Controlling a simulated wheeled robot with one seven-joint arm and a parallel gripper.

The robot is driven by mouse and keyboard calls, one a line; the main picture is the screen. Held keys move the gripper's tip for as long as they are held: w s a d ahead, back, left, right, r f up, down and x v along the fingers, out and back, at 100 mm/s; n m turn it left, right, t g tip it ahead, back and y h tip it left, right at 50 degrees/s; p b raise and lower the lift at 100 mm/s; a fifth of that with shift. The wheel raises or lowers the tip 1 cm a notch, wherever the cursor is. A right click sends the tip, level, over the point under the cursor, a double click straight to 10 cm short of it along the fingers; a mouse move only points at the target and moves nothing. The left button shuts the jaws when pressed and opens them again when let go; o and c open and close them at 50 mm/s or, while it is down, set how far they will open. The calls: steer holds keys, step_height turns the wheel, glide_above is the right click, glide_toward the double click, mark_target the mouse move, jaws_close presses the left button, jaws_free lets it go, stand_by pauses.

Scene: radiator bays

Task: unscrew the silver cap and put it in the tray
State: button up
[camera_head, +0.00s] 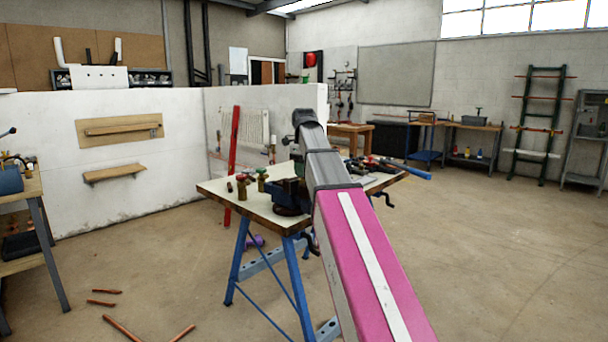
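I cannot make out a silver cap or a tray in this view. A white radiator (252,127) hangs on the low white wall beyond the workbench, with a red-topped valve (272,153) near its lower right corner. It is too small to tell whether a cap is on it. My pink and grey arm reaches forward over the workbench towards the radiator bay. Its far end is a dark joint just right of the radiator. My gripper's fingers do not show; they are hidden beyond the arm.
A blue-legged workbench (228,190) stands ahead, bearing a dark vise (290,195), brass valves (241,187) and several tools. A red upright bar (232,160) stands behind its left side. Copper pipe pieces (122,328) lie on the floor at lower left. Floor at right is clear.

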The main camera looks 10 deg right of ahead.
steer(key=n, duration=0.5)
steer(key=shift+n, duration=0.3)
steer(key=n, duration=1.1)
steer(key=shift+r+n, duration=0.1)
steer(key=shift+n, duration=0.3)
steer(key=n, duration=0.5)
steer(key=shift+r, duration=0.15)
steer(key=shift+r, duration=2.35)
